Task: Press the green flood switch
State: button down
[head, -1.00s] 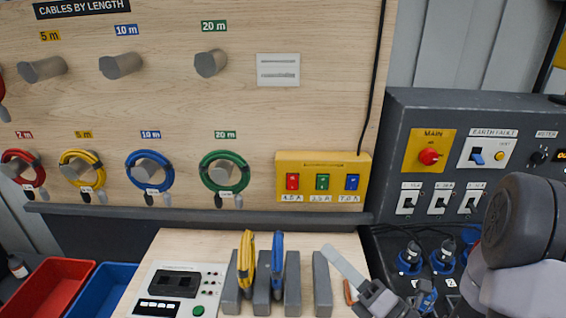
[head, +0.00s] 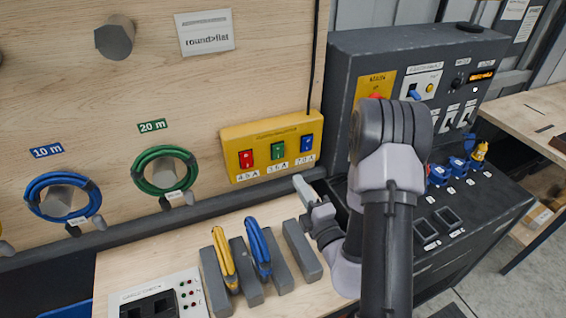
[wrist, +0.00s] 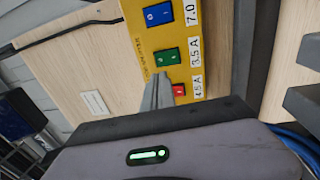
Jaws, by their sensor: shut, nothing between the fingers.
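The green switch (head: 277,151) is the middle rocker on a yellow box (head: 236,134) fixed to the wooden board, between a red switch (head: 246,159) and a blue switch (head: 307,143). My gripper (head: 299,179) is shut and empty, just below the box in the head view. In the wrist view its fingertips (wrist: 158,80) appear just below the green switch and beside the partly covered red switch (wrist: 179,90). I cannot tell whether they touch the box.
A dark ledge (head: 215,222) runs under the board. Grey holders (head: 302,250) with yellow and blue cable coils stand on the bench below. A dark control cabinet (head: 340,95) stands to the right, close to my arm. A green cable coil (head: 137,174) hangs to the left.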

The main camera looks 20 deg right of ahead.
jog(key=b, duration=0.8)
send_near(279, 149)
jog(key=w, duration=0.1)
jog(key=w+p, duration=0.1)
jog(key=w, duration=0.1)
jog(key=w+r+p, duration=0.1)
jog(key=w, duration=0.1)
jog(key=shift+w, duration=0.95)
